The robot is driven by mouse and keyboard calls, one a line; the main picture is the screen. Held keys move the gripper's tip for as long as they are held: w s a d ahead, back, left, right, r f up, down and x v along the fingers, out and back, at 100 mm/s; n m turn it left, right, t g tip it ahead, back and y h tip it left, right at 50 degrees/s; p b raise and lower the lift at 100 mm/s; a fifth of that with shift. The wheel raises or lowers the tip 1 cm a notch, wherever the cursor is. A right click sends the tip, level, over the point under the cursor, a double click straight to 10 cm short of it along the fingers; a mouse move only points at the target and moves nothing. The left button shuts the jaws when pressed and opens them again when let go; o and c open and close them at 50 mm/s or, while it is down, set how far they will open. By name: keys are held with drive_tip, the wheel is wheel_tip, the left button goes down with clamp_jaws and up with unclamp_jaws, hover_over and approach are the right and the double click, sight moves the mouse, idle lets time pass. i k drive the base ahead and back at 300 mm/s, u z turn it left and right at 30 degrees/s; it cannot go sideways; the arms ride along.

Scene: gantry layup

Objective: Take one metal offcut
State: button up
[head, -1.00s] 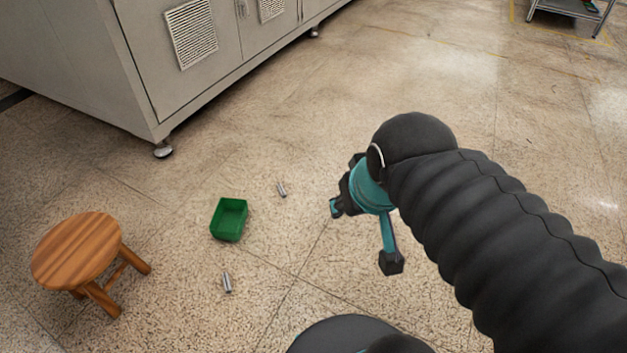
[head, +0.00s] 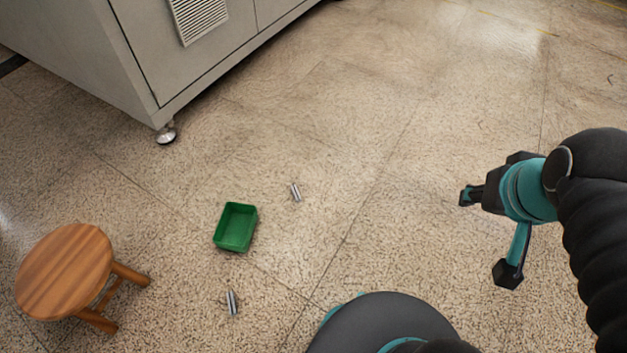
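One metal offcut (head: 295,192), a small silvery piece, lies on the floor just up and right of the green bin. A second metal offcut (head: 232,302) lies on the floor below the bin. My gripper (head: 485,235) is at the right, well to the right of both offcuts. Its two fingers are spread wide apart with nothing between them. It touches neither offcut.
An open green bin (head: 218,240) stands on the floor between the offcuts and looks empty. A round wooden stool (head: 63,270) stands at lower left. A large grey cabinet (head: 150,70) on feet fills the upper left. The floor between bin and gripper is clear.

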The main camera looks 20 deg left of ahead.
sight(297, 195)
drive_tip(key=u, duration=0.15)
drive_tip(key=i, duration=0.6)
drive_tip(key=u, duration=0.85)
drive_tip(key=i, duration=0.45)
drive_tip(key=u, duration=0.5)
